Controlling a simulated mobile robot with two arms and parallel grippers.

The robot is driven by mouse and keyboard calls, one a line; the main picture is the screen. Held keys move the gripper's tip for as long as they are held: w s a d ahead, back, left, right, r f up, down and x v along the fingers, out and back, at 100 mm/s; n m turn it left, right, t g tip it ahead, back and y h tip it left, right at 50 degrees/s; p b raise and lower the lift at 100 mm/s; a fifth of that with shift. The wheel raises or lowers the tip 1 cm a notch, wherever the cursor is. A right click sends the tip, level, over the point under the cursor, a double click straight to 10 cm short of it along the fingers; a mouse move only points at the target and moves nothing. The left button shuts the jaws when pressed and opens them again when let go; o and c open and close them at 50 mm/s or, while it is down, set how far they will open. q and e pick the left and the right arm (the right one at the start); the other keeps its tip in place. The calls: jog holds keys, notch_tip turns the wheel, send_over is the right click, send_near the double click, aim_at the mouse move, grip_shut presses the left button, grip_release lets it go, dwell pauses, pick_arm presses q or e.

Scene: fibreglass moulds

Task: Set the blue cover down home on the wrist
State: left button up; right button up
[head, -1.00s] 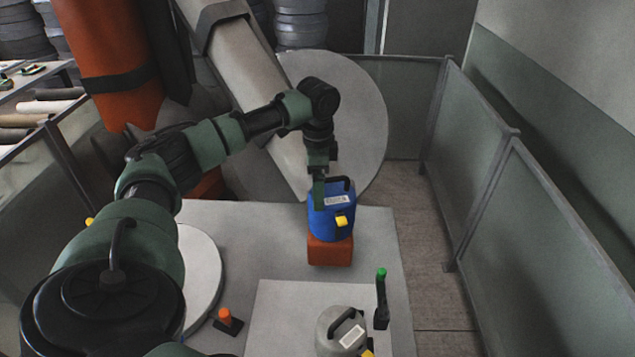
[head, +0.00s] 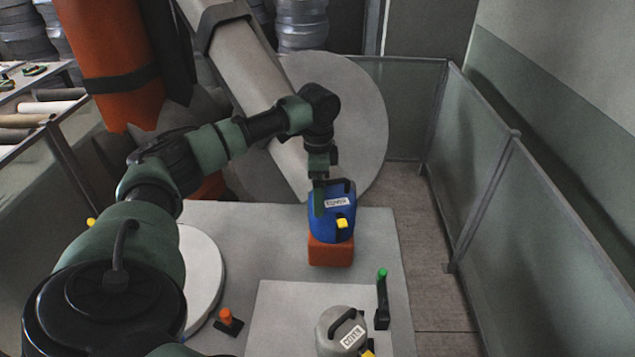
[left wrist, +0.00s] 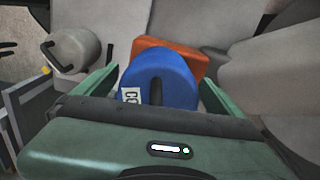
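The blue cover (head: 331,228) has a black handle on top, a white label and a yellow tab. It stands upright on the orange block (head: 330,255), which may be the wrist; the seam between them is too small to judge. My left gripper (head: 319,200) is above the cover, its one visible finger overlapping the cover's near side beside the handle. In the left wrist view, the fingers of my left gripper (left wrist: 158,88) are wide apart, with the blue cover (left wrist: 178,82) and its handle between them and gaps beside the handle. My right gripper is not in view.
A grey cover (head: 330,330) with a black handle stands on a pale mat at the front. A green-topped black stand (head: 382,305) and an orange-topped one (head: 227,320) are nearby. A large grey disc (head: 365,120) rises behind. Fence panels (head: 545,240) close off the right.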

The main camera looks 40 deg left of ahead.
pick_arm(q)
jog(key=shift+f, duration=0.1)
notch_tip(320, 180, up, 7)
jog(key=b, duration=0.2)
jog(key=shift+r+b, duration=0.2)
jog(key=shift+b, duration=0.15)
jog(key=shift+r, duration=0.35)
